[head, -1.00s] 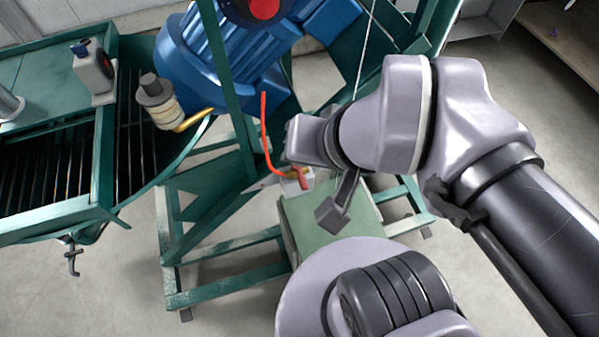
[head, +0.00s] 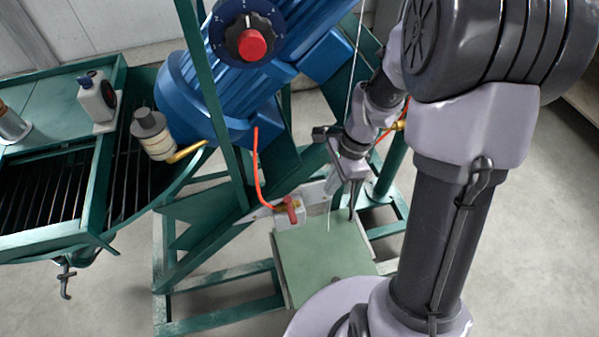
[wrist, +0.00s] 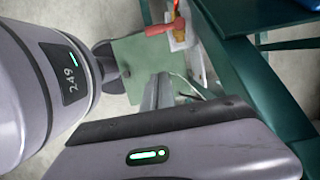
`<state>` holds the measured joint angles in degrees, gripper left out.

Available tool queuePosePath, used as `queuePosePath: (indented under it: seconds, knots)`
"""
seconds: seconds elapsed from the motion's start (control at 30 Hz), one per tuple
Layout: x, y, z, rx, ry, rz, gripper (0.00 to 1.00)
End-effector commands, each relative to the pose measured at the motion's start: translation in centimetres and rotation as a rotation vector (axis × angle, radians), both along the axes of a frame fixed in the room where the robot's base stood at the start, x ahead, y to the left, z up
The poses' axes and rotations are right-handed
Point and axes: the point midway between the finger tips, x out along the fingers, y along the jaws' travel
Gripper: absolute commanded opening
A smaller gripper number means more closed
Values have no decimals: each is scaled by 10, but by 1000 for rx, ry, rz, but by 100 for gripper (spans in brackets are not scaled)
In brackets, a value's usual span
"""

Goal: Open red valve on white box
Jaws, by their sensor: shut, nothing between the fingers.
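The red valve handle (head: 291,209) sits on a small white box (head: 302,217) at the far edge of a green plate, left of my gripper. An orange hose runs up from the valve. In the wrist view the red valve (wrist: 166,27) and the white box (wrist: 180,42) show near the top, right of centre. My gripper (head: 352,212) is shut and empty, pointing down above the right part of the plate, apart from the valve. In the wrist view the gripper (wrist: 158,88) shows in part, beyond the wrist housing.
A green flat plate (head: 325,262) lies in front of the white box. Green frame beams (head: 226,110) stand left of it, and a blue motor (head: 192,92) hangs above left. A green bench (head: 75,205) with a bottle (head: 95,98) is at far left. A brass fitting with red hose (head: 398,125) is behind my arm.

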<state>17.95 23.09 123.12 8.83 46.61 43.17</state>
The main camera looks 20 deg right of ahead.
Motion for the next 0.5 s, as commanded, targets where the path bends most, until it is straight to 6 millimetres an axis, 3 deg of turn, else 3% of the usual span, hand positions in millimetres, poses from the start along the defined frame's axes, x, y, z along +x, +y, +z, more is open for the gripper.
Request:
queuePosePath:
  seconds: [0.3, 0.5]
  knots:
    - [0, 1, -3, 1, 1, 1, 0]
    - [-1, 9, -38, 2, 4, 2, 0]
